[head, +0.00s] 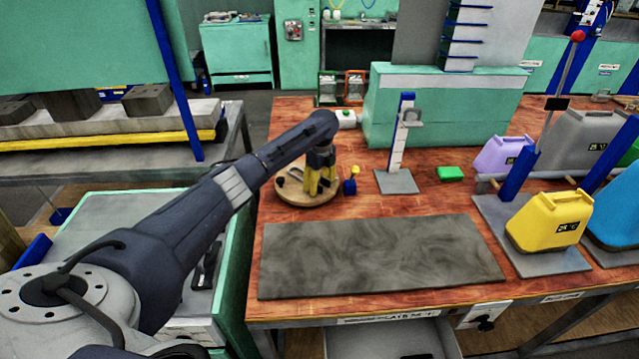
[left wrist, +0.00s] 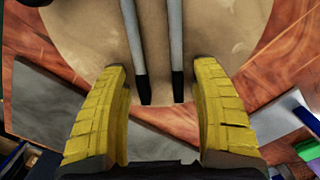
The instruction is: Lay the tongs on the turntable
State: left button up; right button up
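The turntable (head: 291,196) is a round light-wood disc on the workbench, left of the middle in the head view; it also fills the top of the left wrist view (left wrist: 90,40). The tongs show in the left wrist view as two grey arms with black tips (left wrist: 177,50), over the disc, tips near its edge. They appear to lie on it. My left gripper (head: 320,188) points down over the turntable. Its yellow fingers (left wrist: 160,72) are apart, one on each side of the tongs' tips, touching neither arm. My right gripper is not in view.
A dark mat (head: 380,256) lies in front of the turntable. A small blue object with a yellow top (head: 351,182) stands just right of it. A post stand (head: 397,180), a green block (head: 450,173) and a yellow jug (head: 550,221) are farther right.

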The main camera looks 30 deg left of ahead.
pick_arm(q)
notch_tip(320, 180, up, 12)
jog(key=shift+d+r, duration=0.15)
jog(key=shift+d, duration=0.1)
dwell(0.6)
